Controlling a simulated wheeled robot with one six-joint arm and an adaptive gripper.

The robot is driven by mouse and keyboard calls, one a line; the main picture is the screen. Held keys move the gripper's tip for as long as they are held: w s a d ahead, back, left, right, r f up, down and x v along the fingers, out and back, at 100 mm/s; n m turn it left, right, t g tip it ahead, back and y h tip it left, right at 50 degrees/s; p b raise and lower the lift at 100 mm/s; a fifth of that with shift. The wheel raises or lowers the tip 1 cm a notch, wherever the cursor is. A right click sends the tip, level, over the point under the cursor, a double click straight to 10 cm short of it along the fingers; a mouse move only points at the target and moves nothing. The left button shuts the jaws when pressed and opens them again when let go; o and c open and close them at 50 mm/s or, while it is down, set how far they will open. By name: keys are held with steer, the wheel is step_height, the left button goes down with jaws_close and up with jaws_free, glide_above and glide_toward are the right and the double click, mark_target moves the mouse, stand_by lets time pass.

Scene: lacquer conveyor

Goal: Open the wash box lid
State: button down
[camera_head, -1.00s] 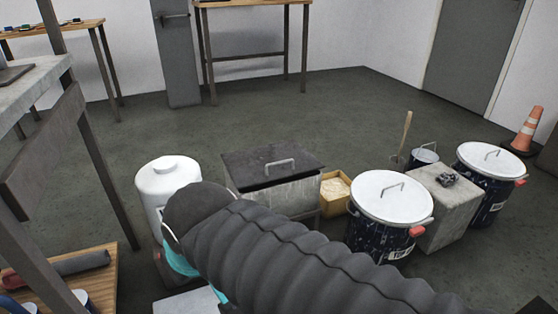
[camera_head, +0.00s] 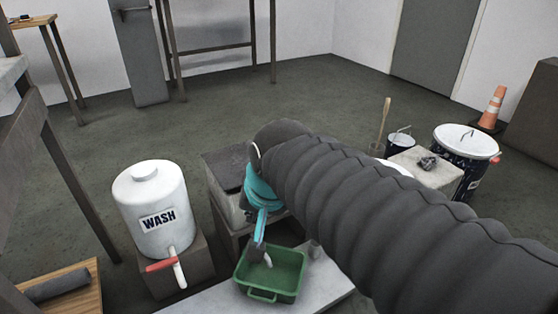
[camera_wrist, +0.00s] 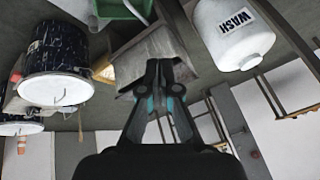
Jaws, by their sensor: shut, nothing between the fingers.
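A grey box (camera_head: 222,208) with a dark flat lid (camera_head: 226,168) stands at the middle left of the head view. The lid looks closed. My arm hides its right part, and its handle is out of sight. My gripper (camera_head: 258,252) is shut and empty. It points down in front of the box, appearing over the green tray in the head view. In the upside-down wrist view my gripper (camera_wrist: 160,64) overlaps the grey box (camera_wrist: 187,45) behind it; I cannot tell whether they touch.
A white WASH jug (camera_head: 150,205) with a red-handled tap stands left of the box. A green tray (camera_head: 270,293) sits on a pale slab (camera_head: 215,300) in front. A lidded drum (camera_head: 466,143), a concrete block (camera_head: 428,170) and a bucket (camera_head: 400,142) stand right. Open floor lies behind.

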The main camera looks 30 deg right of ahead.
steer(key=w+d+f+m, duration=0.1)
steer(key=w+d+m, duration=0.5)
steer(key=w+m, duration=0.5)
steer(key=w+d+f+m, duration=0.1)
steer(key=w+d+m, duration=0.5)
steer(key=w+m, duration=0.45)
steer(key=w+d+f+m+b, duration=0.1)
steer(key=w+d+f+m, duration=0.1)
steer(key=w+f, duration=0.1)
steer(key=w+d+f+m+b, duration=0.1)
steer(key=w+d+f+m, duration=0.1)
steer(key=w+f+m, duration=0.1)
steer(key=w+d+f+m+b, duration=0.1)
steer(key=w+d+f+m, duration=0.1)
steer(key=f, duration=0.4)
steer(key=shift+w+d+f+m, duration=0.15)
steer(key=shift+w+m, duration=0.15)
steer(key=shift+w, duration=0.3)
steer(key=shift+w+d+m, duration=0.1)
steer(key=shift+w+m, duration=0.15)
steer(key=shift+w, duration=0.35)
